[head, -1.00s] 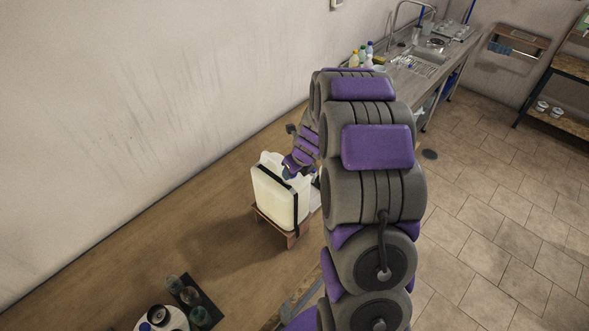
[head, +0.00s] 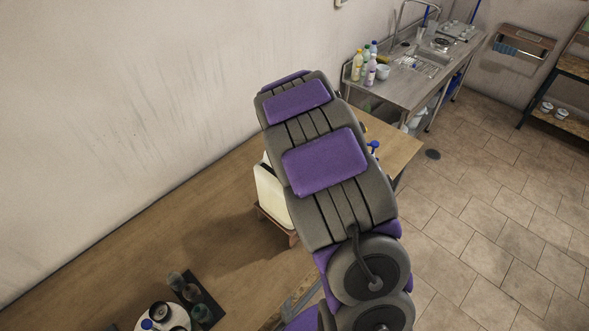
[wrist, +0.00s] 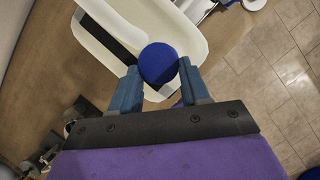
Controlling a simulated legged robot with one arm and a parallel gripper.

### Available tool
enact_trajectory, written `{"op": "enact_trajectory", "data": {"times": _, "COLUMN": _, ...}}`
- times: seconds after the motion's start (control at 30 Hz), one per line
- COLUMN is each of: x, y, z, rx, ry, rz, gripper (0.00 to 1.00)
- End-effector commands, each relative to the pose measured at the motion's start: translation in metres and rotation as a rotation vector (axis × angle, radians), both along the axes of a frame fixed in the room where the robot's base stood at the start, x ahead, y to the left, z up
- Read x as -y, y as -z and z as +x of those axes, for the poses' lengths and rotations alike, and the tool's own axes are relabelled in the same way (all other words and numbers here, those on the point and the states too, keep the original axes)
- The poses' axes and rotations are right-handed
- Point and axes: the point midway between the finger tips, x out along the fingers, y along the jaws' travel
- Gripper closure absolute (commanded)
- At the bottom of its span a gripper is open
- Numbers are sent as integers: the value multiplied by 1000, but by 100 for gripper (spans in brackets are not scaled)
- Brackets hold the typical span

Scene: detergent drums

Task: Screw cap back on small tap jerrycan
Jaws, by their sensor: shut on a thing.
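The small jerrycan (head: 270,196) is a white, translucent canister on a low wooden stand (head: 273,226), partly hidden behind my arm in the head view. In the wrist view the white jerrycan (wrist: 165,28) fills the top middle, with a dark strap along its left side. My gripper (wrist: 158,72) is shut on a round blue cap (wrist: 158,60), held between its two blue-grey fingertips. The cap shows in front of the white body. I cannot tell whether it touches the neck, which is hidden. The gripper is hidden by my arm in the head view.
The wooden table (head: 190,225) runs along the wall, with bare room left of the jerrycan. A round white tray (head: 165,318) and dark glasses (head: 190,292) stand at the front. Bottles (head: 370,68) stand by the steel sink (head: 420,65). A blue-topped item (head: 373,147) shows right of my arm.

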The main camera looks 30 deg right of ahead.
Motion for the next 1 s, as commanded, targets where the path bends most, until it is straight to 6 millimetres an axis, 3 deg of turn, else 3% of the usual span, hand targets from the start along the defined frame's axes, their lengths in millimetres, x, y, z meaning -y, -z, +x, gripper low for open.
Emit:
{"op": "enact_trajectory", "data": {"times": 0.17, "x": -1, "y": 0, "z": 0, "rx": -1, "ry": -1, "rz": 1, "gripper": 39}}
{"op": "enact_trajectory", "data": {"times": 0.57, "x": 0, "y": -2, "z": -1, "rx": 0, "ry": -8, "rz": 0, "gripper": 39}}
{"op": "enact_trajectory", "data": {"times": 1.0, "x": 4, "y": 0, "z": -2, "rx": 2, "ry": -207, "rz": 0, "gripper": 39}}
